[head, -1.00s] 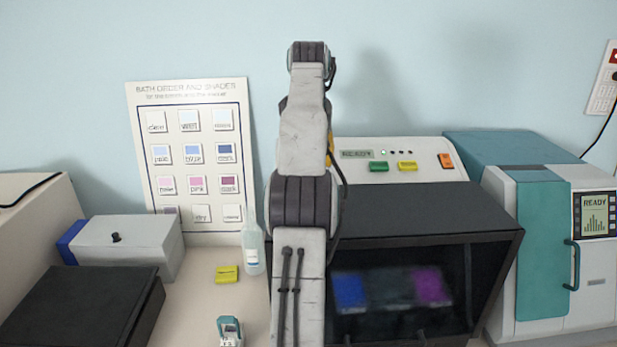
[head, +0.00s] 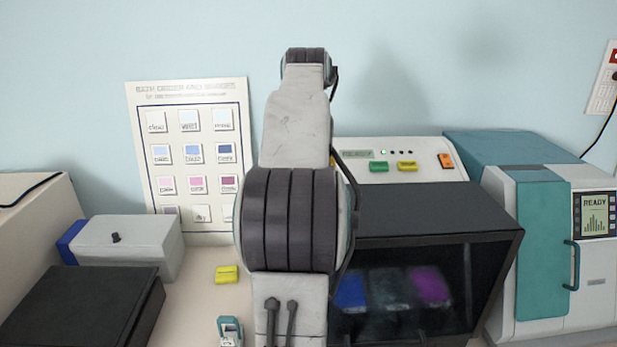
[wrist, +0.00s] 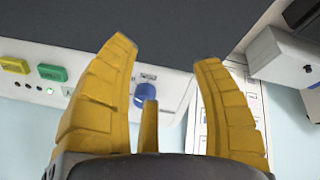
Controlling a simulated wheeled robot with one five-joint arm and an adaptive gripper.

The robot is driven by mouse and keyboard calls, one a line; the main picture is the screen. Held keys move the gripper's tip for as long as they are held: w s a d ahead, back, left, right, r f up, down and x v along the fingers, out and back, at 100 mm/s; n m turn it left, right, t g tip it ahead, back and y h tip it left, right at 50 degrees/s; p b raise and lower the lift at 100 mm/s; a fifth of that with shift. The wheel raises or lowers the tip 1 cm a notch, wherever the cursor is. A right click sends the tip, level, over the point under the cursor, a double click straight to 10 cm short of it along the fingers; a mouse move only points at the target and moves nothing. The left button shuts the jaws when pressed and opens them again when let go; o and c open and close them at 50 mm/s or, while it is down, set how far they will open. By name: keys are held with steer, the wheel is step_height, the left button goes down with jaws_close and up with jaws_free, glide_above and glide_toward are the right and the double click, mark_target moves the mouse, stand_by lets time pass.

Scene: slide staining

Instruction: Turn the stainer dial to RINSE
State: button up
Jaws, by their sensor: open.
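The stainer dial (wrist: 145,95) is a blue knob on the stainer's pale control panel, seen in the wrist view between my fingers and partly behind a short yellow middle part of my gripper. Its setting cannot be read. My gripper (wrist: 164,55) is open and empty, with its two yellow fingers spread around the dial's place in the picture; contact cannot be told. In the head view the stainer (head: 430,205) has a dark hood and a pale panel (head: 370,171) with coloured buttons. My arm hides the dial and my gripper there.
A bath-order chart (head: 195,238) leans on the wall at left. A grey box (head: 140,245), a yellow block (head: 227,274) and a small teal item (head: 230,330) are left of my arm. A teal-doored machine (head: 545,245) stands right of the stainer.

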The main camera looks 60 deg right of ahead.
steer(key=shift+s+a, duration=0.3)
steer(key=shift+a, duration=0.2)
steer(key=shift+s+a, duration=0.25)
steer(key=shift+a, duration=0.25)
steer(key=shift+d, duration=0.1)
